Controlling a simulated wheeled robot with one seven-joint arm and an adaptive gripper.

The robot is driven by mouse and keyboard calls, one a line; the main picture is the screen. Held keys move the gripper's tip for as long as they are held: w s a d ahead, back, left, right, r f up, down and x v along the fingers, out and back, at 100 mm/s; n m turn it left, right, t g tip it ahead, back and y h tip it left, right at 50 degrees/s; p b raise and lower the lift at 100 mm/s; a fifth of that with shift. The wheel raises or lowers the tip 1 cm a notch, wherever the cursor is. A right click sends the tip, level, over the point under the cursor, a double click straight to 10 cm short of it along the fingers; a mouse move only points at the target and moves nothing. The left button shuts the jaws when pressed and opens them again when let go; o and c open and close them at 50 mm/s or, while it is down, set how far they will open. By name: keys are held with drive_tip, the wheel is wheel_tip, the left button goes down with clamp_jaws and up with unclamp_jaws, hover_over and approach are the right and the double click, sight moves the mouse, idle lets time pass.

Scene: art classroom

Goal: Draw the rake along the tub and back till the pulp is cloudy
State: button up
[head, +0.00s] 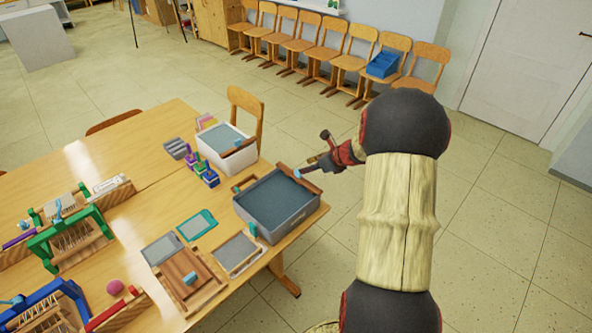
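A grey tub (312,211) full of dark blue-grey liquid stands at the right edge of the table. A brown wooden bar with a light blue grip (297,173), which looks like the rake, lies across the tub's far right side. Its lower part is not visible. My gripper (317,149) is just beyond that side, reaching in from the right, close to the light blue grip. The picture is too small to show whether its fingers are apart or touch the grip. How cloudy the pulp is cannot be told.
A white tub (214,157) with a similar bar stands behind the grey tub. Small bottles (201,167), framed screens (237,253) and a wooden board (187,281) lie near it. Looms (72,240) fill the table's left. Chairs (322,45) line the wall; the floor at right is clear.

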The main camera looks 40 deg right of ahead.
sight(298, 175)
drive_tip(key=b+x, duration=0.2)
drive_tip(key=x, duration=0.5)
drive_tip(key=shift+w+a+f+b, duration=0.1)
drive_tip(key=shift+w+f+b, duration=0.15)
drive_tip(key=shift+f+b, duration=0.1)
drive_tip(key=c, duration=0.3)
drive_tip(key=c, duration=0.4)
clamp_jaws()
